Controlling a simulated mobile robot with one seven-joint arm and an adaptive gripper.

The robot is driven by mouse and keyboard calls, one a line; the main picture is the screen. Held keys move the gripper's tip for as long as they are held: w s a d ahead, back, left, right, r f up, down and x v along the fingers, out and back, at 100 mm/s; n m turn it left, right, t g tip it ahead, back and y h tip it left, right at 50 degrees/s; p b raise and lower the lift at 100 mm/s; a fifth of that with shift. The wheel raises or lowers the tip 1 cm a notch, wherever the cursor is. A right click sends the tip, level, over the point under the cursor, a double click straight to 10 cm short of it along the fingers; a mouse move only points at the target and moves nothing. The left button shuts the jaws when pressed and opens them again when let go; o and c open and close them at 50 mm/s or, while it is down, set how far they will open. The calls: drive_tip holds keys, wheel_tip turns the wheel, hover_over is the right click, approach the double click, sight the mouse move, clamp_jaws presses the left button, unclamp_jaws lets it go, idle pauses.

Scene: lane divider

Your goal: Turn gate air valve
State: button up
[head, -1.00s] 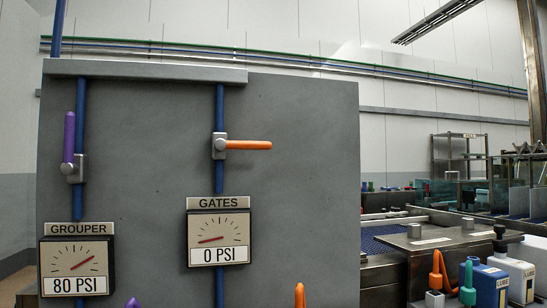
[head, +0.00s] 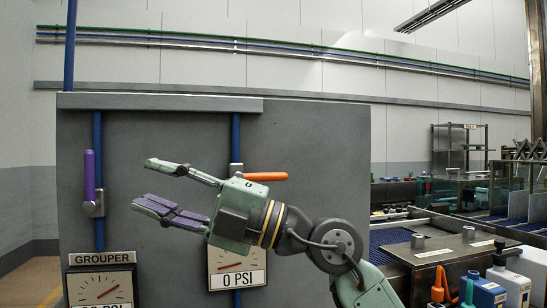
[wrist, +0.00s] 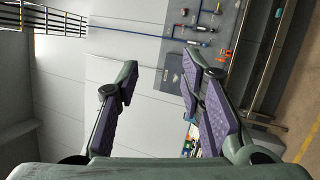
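The gates air valve has an orange handle (head: 265,176) that sticks out horizontally to the right from its blue vertical pipe (head: 236,135). The gates gauge (head: 237,268) below it reads 0 PSI; its label is hidden behind my gripper. My gripper (head: 148,183) is open and empty, in front of the panel, with its fingers pointing left between the two valves in the head view. It does not touch the orange handle. In the wrist view my gripper (wrist: 150,92) shows its two purple-padded fingers spread apart with nothing between them.
The grouper valve's purple handle (head: 89,176) stands upright at the left, above the grouper gauge (head: 101,285). The grey panel (head: 330,190) has free room right of the orange handle. A metal machine (head: 440,245) stands at the right with bottles (head: 485,290) in front.

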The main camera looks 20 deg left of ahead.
drive_tip(key=w+d+r+m+t+h+p, duration=0.1)
drive_tip(key=w+d+m+t+h, duration=0.15)
drive_tip(key=w+t, duration=0.3)
drive_tip(key=w+d+m+t+h+p, duration=0.1)
drive_tip(key=w+d+m+t, duration=0.3)
drive_tip(key=w, duration=0.3)
drive_tip(key=m+t+h+p, duration=0.1)
drive_tip(key=m+t+h, duration=0.3)
drive_tip(key=m+t, duration=0.2)
approach(274, 176)
drive_tip(key=shift+n, duration=0.35)
drive_tip(key=p+x, duration=0.4)
drive_tip(key=x, duration=0.5)
drive_tip(key=shift+w+a, duration=0.25)
drive_tip(key=shift+w+a+f, duration=0.2)
drive_tip(key=shift+w+a, duration=0.15)
drive_tip(key=shift+a, duration=0.15)
drive_tip(key=shift+c, duration=0.5)
clamp_jaws()
